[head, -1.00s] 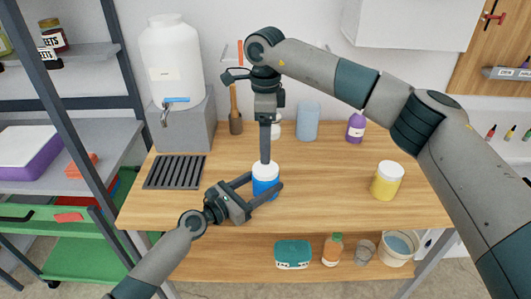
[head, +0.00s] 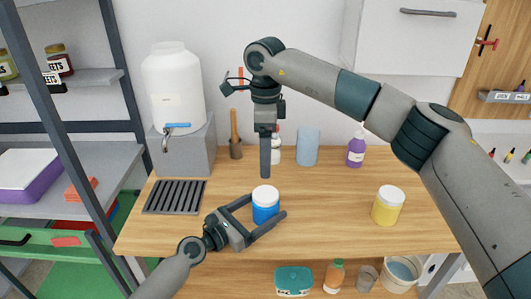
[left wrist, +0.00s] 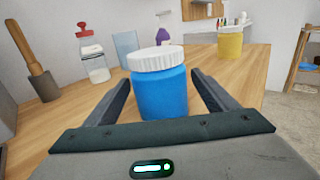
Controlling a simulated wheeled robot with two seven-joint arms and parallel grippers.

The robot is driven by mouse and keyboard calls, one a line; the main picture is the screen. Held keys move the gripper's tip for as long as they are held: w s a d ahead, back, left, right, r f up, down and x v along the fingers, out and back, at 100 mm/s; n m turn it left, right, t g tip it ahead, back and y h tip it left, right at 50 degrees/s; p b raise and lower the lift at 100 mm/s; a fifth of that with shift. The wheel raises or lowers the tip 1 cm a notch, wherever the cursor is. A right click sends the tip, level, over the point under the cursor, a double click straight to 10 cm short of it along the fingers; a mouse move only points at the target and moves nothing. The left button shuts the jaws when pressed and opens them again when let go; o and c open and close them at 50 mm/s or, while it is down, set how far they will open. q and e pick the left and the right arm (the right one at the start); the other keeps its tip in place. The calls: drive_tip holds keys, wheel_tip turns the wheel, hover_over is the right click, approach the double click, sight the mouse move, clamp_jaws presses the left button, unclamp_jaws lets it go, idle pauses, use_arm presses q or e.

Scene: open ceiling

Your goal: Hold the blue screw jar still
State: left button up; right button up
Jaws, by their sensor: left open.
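The blue screw jar (head: 265,206), with a white ribbed lid, stands upright on the wooden bench. My left gripper (head: 268,212) is open, with one finger on each side of the jar. In the left wrist view the jar (left wrist: 160,92) stands between the open fingers (left wrist: 162,95), with a visible gap to the right finger; contact on the left side is unclear. My right gripper (head: 265,176) points straight down above and behind the jar's lid, apart from it in the picture. Its fingers appear edge-on, so their opening is hidden.
A yellow jar (head: 387,207) with a white lid stands at the bench's right. A white water dispenser (head: 176,85) on a grey block and a dark drip grate (head: 175,197) are at the left. A blue cup (head: 307,147) and purple bottle (head: 356,148) stand at the back.

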use_arm(q)
drive_tip(key=shift+s+a, duration=0.1)
drive_tip(key=shift+a, duration=0.05)
drive_tip(key=shift+s+a, duration=0.4)
drive_tip(key=shift+a, duration=0.1)
drive_tip(key=b+v, duration=0.3)
drive_tip(key=v, duration=1.1)
drive_tip(key=shift+s+a+f, duration=0.15)
drive_tip(key=shift+a, duration=0.05)
drive_tip(key=shift+s+a, duration=0.45)
